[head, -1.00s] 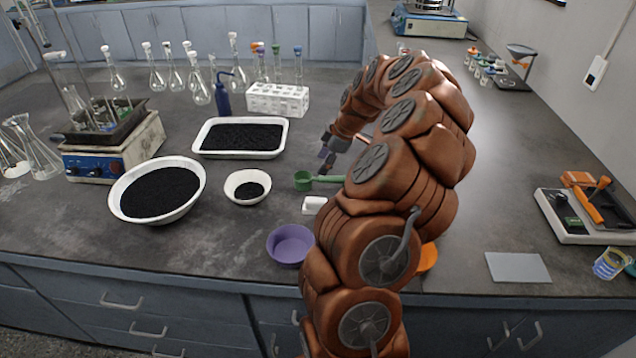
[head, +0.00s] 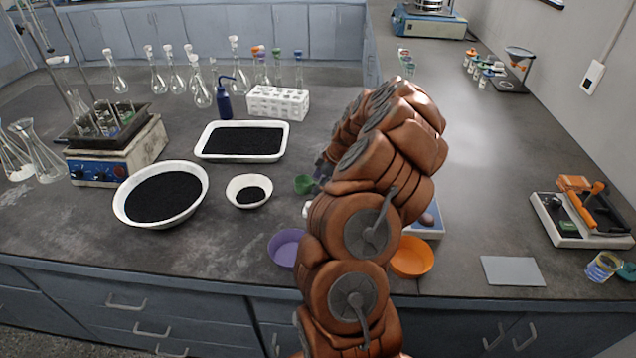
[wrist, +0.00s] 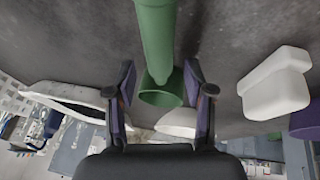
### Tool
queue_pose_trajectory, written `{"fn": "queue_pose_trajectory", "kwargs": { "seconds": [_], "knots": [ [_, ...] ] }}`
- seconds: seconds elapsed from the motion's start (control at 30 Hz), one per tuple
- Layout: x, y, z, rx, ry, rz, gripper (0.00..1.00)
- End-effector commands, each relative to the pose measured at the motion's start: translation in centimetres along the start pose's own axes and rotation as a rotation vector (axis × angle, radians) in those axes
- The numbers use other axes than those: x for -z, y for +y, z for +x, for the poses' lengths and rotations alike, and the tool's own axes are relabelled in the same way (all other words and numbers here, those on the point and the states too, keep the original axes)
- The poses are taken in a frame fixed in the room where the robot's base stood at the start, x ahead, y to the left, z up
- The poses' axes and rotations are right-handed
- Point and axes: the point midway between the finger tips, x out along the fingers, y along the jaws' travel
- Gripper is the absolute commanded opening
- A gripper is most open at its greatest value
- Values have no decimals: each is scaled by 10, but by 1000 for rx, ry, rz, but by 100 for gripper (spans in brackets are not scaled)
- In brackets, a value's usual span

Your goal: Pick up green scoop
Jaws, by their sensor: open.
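The green scoop (head: 304,184) lies on the dark bench, mostly hidden behind my arm in the head view; only its cup shows. In the wrist view the green scoop (wrist: 157,45) runs down from the top edge, its handle toward the top and its cup lower, between my fingers. My gripper (wrist: 160,95) is open, with one finger on each side of the scoop and a gap on both sides. In the head view my fingers are mostly hidden behind my arm, close to the scoop's cup.
A small white bowl of black grains (head: 236,200) stands left of the scoop. A purple bowl (head: 283,252) and an orange bowl (head: 413,266) are near the front edge. A white block-like object (wrist: 277,85) lies right of the scoop. A white tray (head: 206,156) is behind.

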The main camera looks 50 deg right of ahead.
Motion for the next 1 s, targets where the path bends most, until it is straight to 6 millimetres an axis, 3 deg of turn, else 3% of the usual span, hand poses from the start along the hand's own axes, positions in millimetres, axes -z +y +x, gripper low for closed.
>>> {"fn": "queue_pose_trajectory", "kwargs": {
  "seconds": [0.27,0.77,1.0],
  "knots": [
    [0,0,2,-1,1,0,52],
    [0,0,2,-1,0,1,0],
    [0,0,2,-1,1,1,0]
  ]
}}
